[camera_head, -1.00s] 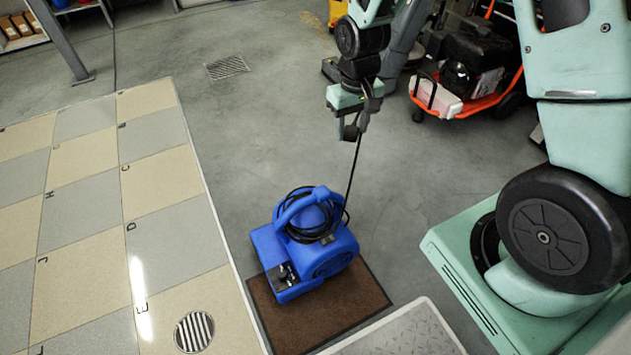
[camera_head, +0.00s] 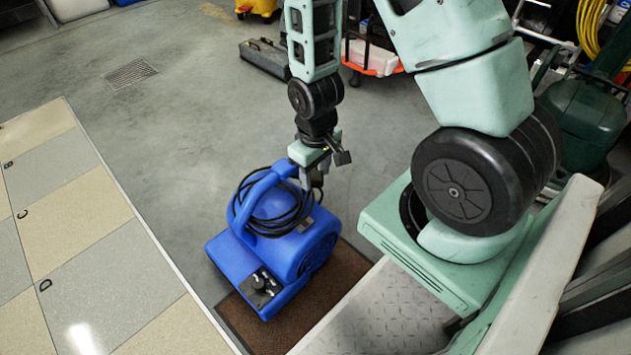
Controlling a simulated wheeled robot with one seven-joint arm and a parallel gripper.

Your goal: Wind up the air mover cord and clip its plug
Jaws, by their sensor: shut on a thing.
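The blue air mover (camera_head: 285,255) stands upright on a brown mat (camera_head: 335,285). Its black cord (camera_head: 240,203) lies in several loops around the blue handle on top. My gripper (camera_head: 314,185) is pointed down just behind and right of the handle, close to the coiled cord. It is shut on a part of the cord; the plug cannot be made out. The fingertips are small and partly dark against the cord, so their exact contact is hard to see.
A tiled platform (camera_head: 110,250) lies on the left. A metal tread plate (camera_head: 385,315) lies in front right of the mat. An orange-and-white cart (camera_head: 370,58) and a floor drain (camera_head: 131,73) are farther back. The grey floor behind the air mover is clear.

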